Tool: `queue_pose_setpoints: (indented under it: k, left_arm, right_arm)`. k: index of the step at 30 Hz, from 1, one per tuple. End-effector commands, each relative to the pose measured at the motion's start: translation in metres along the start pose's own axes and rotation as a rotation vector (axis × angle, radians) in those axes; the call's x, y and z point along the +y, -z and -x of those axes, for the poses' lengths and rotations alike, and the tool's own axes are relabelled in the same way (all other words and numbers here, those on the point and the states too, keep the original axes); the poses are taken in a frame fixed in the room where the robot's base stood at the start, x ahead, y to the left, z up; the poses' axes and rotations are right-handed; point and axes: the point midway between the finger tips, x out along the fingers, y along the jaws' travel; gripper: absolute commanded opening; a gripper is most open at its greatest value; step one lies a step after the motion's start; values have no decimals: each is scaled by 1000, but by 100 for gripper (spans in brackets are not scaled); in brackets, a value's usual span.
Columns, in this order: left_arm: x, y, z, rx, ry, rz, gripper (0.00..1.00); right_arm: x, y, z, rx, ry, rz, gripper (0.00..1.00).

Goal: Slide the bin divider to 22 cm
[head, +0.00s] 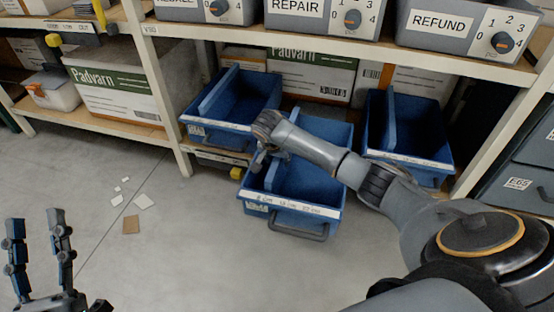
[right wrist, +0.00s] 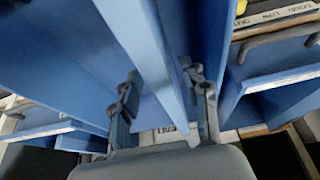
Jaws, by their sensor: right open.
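The middle blue bin (head: 308,180) sticks out from the lower shelf, with a marked scale strip (head: 290,206) along its front rim and a handle (head: 300,230) below. My right gripper (head: 262,158) is at the left part of this bin, reached over from the right. In the right wrist view, the blue divider panel (right wrist: 150,55) runs between the two spread fingers of my right gripper (right wrist: 162,85); contact cannot be told. In the head view my arm and gripper hide most of the divider. My left gripper (head: 40,238) is open and empty above the floor at the lower left.
Blue bins with dividers stand on the left (head: 255,92) and right (head: 420,130) of the middle one. Grey dial bins, such as REFUND (head: 440,22), line the shelf above. Paper scraps (head: 131,224) lie on otherwise clear floor. A rack post (head: 160,90) stands at left.

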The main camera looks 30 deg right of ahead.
Motion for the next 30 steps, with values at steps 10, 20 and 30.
queue_pose_setpoints:
  k: [10, 20, 30]
  left_arm:
    - [0, 0, 0, -2, 0, 0, 40]
    - [0, 0, -1, -10, 0, 0, 40]
    - [-10, -62, 12, -387, 20, -13, 40]
  right_arm:
    - [0, 0, 0, 0, 0, 0, 5]
    - [0, 0, 1, -1, 0, 0, 0]
    - [8, 3, 3, -3, 1, -2, 0]
